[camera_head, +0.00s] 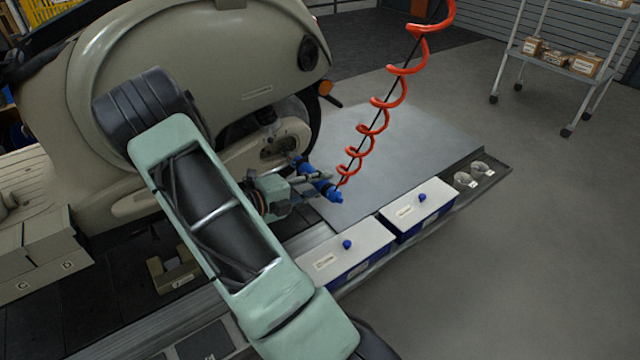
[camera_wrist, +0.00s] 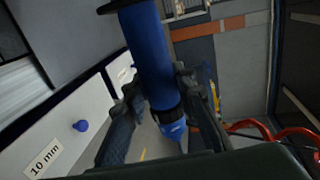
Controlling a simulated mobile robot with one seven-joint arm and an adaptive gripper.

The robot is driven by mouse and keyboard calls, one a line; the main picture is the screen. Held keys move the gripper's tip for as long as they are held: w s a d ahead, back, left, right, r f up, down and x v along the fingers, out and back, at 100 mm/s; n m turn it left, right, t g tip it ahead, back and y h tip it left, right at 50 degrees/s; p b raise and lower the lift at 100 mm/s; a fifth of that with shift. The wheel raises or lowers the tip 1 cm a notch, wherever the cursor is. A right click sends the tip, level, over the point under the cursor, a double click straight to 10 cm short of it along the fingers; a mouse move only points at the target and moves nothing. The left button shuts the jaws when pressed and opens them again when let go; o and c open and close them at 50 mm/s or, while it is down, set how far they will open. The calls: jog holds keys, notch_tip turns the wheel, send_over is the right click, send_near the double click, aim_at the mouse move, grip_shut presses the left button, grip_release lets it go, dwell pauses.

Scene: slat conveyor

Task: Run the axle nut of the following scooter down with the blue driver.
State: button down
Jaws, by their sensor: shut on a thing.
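The blue driver (camera_head: 323,187) hangs on a red coiled hose (camera_head: 362,135) in the head view. My gripper (camera_head: 318,183) is shut around the driver's body. In the wrist view the blue driver (camera_wrist: 152,60) stands between the two fingers of my gripper (camera_wrist: 160,105). The beige scooter (camera_head: 210,60) stands at the left, partly behind my arm. The driver's far end points at the scooter's rear hub area (camera_head: 283,148). The axle nut itself is too small to tell, and I cannot tell whether the driver touches it.
Two blue bins with white lids, a nearer bin (camera_head: 345,250) and a farther bin (camera_head: 418,210), stand along the conveyor edge. A label reading 10 mm (camera_wrist: 43,160) shows in the wrist view. A wheeled shelf (camera_head: 560,60) stands at the back right. The floor at right is clear.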

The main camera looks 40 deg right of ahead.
aim_at(333, 200)
jog(key=shift+s, duration=0.6)
dwell(0.7)
jog(key=shift+s+a+b, duration=0.2)
jog(key=shift+s+b, duration=0.05)
jog(key=shift+s, duration=1.1)
jog(key=shift+s+a+b, duration=0.15)
jog(key=shift+s+b, duration=0.05)
jog(key=shift+s, duration=1.3)
